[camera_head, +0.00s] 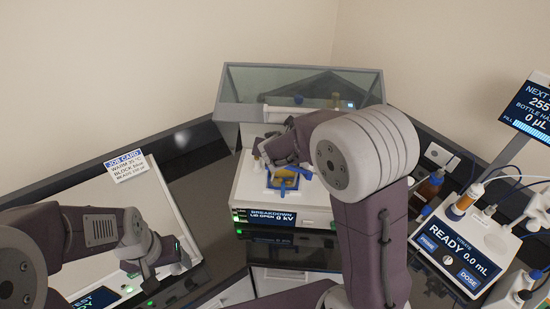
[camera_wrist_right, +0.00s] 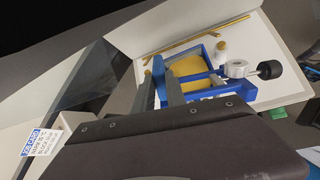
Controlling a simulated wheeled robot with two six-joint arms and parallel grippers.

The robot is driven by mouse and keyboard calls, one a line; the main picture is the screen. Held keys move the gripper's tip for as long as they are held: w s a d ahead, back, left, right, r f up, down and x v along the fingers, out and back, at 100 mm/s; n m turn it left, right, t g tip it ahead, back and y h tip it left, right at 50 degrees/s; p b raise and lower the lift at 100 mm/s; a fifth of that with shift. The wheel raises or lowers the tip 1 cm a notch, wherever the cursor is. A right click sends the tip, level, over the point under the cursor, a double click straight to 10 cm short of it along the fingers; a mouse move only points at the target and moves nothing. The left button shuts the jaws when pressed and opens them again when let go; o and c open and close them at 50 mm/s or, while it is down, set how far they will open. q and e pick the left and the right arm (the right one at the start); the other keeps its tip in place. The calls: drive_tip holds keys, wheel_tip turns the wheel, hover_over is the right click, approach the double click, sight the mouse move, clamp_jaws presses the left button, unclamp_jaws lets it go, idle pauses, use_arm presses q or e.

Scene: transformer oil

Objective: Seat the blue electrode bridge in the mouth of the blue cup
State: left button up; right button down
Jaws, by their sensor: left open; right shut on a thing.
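The blue cup (camera_head: 270,182) sits in the well of the white breakdown tester, with yellow oil showing inside. In the right wrist view its blue rim (camera_wrist_right: 222,44) surrounds the oil. The blue electrode bridge (camera_wrist_right: 212,75), a bar with a silver disc and black knob at one end, lies across the cup; it also shows in the head view (camera_head: 297,170). I cannot tell whether it touches the rim. My right gripper (camera_wrist_right: 160,75) is shut on the bridge's near end, partly hiding it. My left gripper (camera_head: 167,262) is open and empty, away at the lower left.
The breakdown tester (camera_head: 245,192) has its glass lid (camera_head: 300,85) raised behind the cup. A job card (camera_head: 127,165) stands at left. A dosing unit (camera_head: 460,250) and brown bottle (camera_head: 431,186) stand at right. My right forearm crosses the front of the tester.

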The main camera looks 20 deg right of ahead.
drive_tip(key=shift+r, duration=0.15)
drive_tip(key=s+a+b, duration=0.3)
drive_tip(key=s+b, duration=0.2)
drive_tip(key=s, duration=1.2)
drive_tip(key=shift+s+a, duration=0.2)
drive_tip(key=shift+s, duration=0.15)
drive_tip(key=c, duration=2)
unclamp_jaws()
clamp_jaws()
